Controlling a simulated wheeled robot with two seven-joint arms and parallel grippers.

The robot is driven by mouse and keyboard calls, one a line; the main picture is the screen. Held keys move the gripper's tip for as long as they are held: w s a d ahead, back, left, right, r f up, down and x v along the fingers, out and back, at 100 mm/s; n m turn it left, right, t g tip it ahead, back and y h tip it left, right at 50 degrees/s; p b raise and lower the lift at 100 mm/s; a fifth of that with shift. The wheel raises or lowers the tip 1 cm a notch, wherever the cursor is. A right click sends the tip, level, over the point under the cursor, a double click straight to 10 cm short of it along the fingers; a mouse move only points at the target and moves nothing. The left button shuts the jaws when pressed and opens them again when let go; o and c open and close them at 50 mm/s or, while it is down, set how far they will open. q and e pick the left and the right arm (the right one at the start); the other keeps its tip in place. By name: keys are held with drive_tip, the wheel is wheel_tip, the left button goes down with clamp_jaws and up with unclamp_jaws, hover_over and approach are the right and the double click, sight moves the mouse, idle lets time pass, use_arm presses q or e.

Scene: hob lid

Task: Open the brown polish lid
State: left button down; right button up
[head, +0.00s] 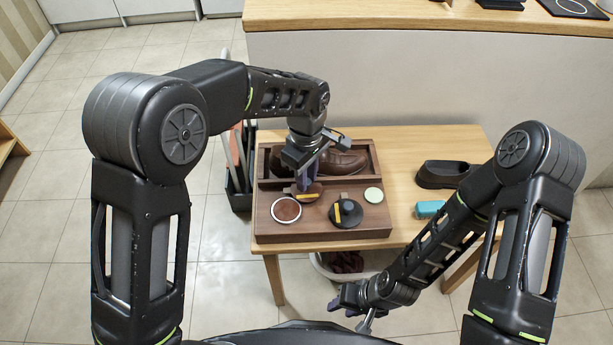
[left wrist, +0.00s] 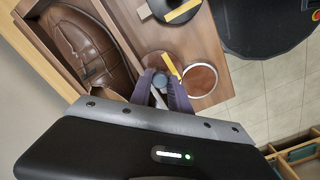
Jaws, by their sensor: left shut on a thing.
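The brown polish tin (head: 285,210) stands uncovered at the front left of the wooden shoe-care box, its brown polish and pale rim showing. It also shows in the left wrist view (left wrist: 200,81). The brown lid (head: 312,197), with a yellow strip, is just beside the tin, up and right of it. My left gripper (head: 304,184) is shut on the lid's grey knob (left wrist: 160,80); its purple fingers hide part of the lid. I cannot tell how far the lid is above the box. My right gripper (head: 352,304) hangs low in front of the table, away from the box; its jaws are unclear.
A black lid (head: 345,219) with a knob and yellow strip, and a pale green disc (head: 373,195), are right of the brown lid. A brown shoe (head: 346,163) lies in the back compartment. A dark shoe (head: 447,174) and a turquoise block (head: 430,209) are on the table.

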idle(0.3)
use_arm(q)
drive_tip(key=c, duration=1.2)
unclamp_jaws()
wheel_tip(320, 180, up, 8)
drive_tip(key=shift+f+p, duration=0.1)
drive_tip(key=shift+p, duration=0.5)
